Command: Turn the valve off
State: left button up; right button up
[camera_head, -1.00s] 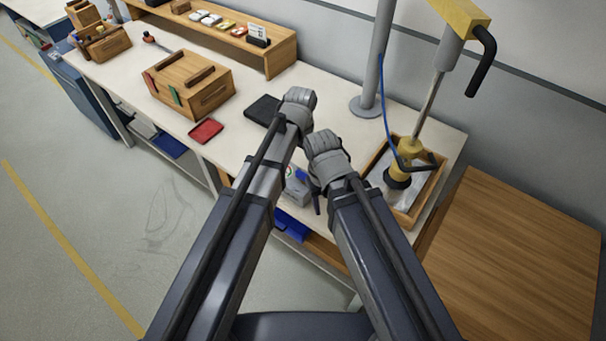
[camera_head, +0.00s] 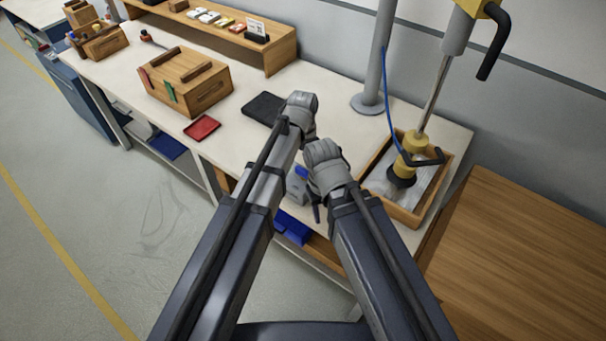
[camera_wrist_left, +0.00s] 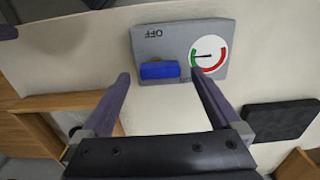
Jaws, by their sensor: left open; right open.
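The valve unit is a grey box with a blue handle (camera_wrist_left: 159,71), a round gauge (camera_wrist_left: 209,54) with red and green bands, and an upside-down OFF label beside the handle. In the left wrist view the handle lies crosswise between the open fingers of my left gripper (camera_wrist_left: 161,80); I cannot tell whether they touch it. In the head view the grey valve box (camera_head: 296,190) is partly hidden behind my arms. My left gripper (camera_head: 300,112) is above it there, its fingers hidden. My right gripper (camera_head: 318,205) is at the box's right, mostly hidden by its own wrist.
A black pad (camera_head: 263,108), a red tray (camera_head: 202,128) and a wooden box (camera_head: 186,80) lie to the left on the white bench. A grey post (camera_head: 376,75) and a wooden tray (camera_head: 407,214) holding a yellow tool (camera_head: 412,150) stand at the right.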

pick_arm(q)
jog(key=shift+f+b, duration=0.5)
jog(key=shift+f, duration=0.45)
pick_arm(e)
jog(key=shift+f, duration=0.95)
pick_arm(q)
jog(key=shift+c, duration=0.3)
jog(key=c, duration=1.3)
